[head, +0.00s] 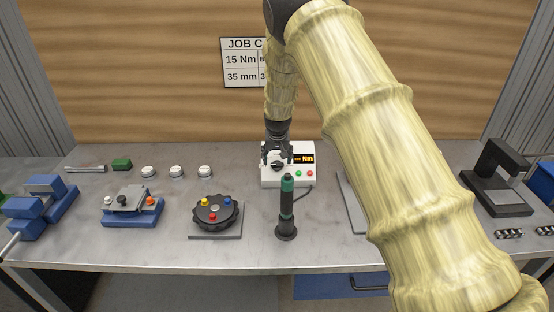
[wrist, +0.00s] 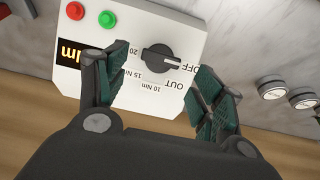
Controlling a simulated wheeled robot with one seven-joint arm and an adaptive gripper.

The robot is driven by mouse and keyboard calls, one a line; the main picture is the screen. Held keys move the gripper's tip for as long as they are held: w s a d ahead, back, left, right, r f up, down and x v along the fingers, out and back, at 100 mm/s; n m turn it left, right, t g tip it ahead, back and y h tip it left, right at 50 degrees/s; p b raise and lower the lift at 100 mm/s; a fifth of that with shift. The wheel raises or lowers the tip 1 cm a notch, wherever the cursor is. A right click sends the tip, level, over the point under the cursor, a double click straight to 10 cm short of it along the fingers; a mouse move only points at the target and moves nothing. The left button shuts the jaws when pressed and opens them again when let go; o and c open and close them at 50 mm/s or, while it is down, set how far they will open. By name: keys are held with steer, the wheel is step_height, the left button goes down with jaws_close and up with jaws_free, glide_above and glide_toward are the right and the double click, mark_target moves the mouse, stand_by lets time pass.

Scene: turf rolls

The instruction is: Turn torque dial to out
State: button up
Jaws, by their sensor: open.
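The torque dial is a black round knob (wrist: 160,59) with a raised grip and a white pointer mark, on a white control box (wrist: 150,98). In the wrist view its mark points right, at or close to the OFF label. The OUT label sits beside OFF, followed by 10 Nm, 15 Nm and 20. My gripper (wrist: 158,75) is open, one finger on each side of the dial, with visible gaps to it. In the head view my gripper (head: 276,155) is over the control box (head: 283,182), pointing down and partly covering the dial.
The box has an orange display (head: 304,159), a green button (head: 298,174) and a red button (head: 311,174). A green-handled driver (head: 287,196) stands upright in front of it. A black dial fixture (head: 214,213) sits left. My arm hides much of the bench's right.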

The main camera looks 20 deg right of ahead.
mark_target(277, 164)
steer(key=shift+p+x, duration=0.6)
steer(key=shift+x, duration=1.3)
steer(key=c, duration=1)
